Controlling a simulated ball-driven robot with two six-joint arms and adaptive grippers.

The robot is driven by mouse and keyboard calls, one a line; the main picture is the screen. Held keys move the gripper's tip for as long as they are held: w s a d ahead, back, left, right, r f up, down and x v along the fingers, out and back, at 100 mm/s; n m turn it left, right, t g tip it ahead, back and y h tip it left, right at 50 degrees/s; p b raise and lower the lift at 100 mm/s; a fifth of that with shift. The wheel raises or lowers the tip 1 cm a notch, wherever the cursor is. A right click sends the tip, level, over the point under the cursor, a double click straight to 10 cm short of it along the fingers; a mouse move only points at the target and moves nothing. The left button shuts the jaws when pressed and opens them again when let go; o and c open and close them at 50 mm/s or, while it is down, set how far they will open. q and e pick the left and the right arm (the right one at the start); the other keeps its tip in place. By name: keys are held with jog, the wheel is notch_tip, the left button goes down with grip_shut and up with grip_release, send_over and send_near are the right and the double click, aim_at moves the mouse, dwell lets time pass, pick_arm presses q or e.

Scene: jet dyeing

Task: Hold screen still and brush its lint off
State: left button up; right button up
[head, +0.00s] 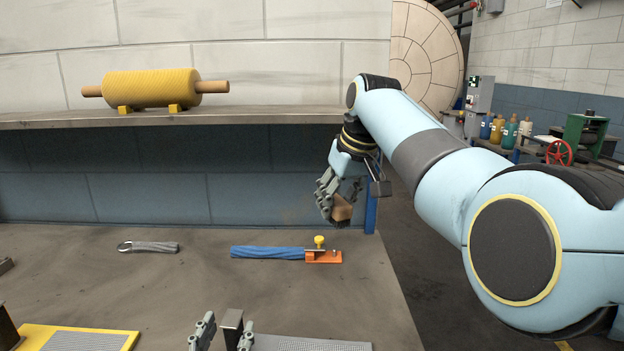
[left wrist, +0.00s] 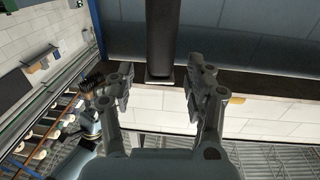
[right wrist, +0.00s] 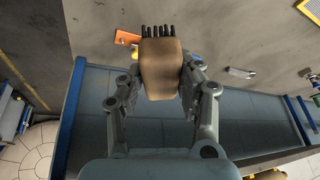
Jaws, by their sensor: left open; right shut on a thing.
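My right gripper (head: 335,200) is shut on a brown wooden brush (head: 341,208), held up above the back right of the bench. The right wrist view shows the brush (right wrist: 163,68) between the fingers, its black bristles pointing away. My left gripper (head: 221,338) is open at the bottom of the head view. A dark upright post (head: 232,324) stands between its fingers; the left wrist view shows the post (left wrist: 163,40) with gaps on both sides. A grey mesh panel (head: 310,346) lies just right of it, mostly cut off. A yellow-framed grey mesh (head: 128,335) lies at lower left. Lint is not discernible.
On the bench (head: 190,285) lie a grey strap loop (head: 150,247) and a blue roll (head: 268,252) beside an orange clamp (head: 324,257) with a yellow knob. A yellow roller (head: 150,88) rests on the shelf (head: 250,117) behind. The bench middle is clear.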

pick_arm(q)
jog(key=shift+w+d+b, duration=0.15)
jog(key=shift+w+b, duration=0.35)
jog(key=shift+w, duration=1)
grip_shut()
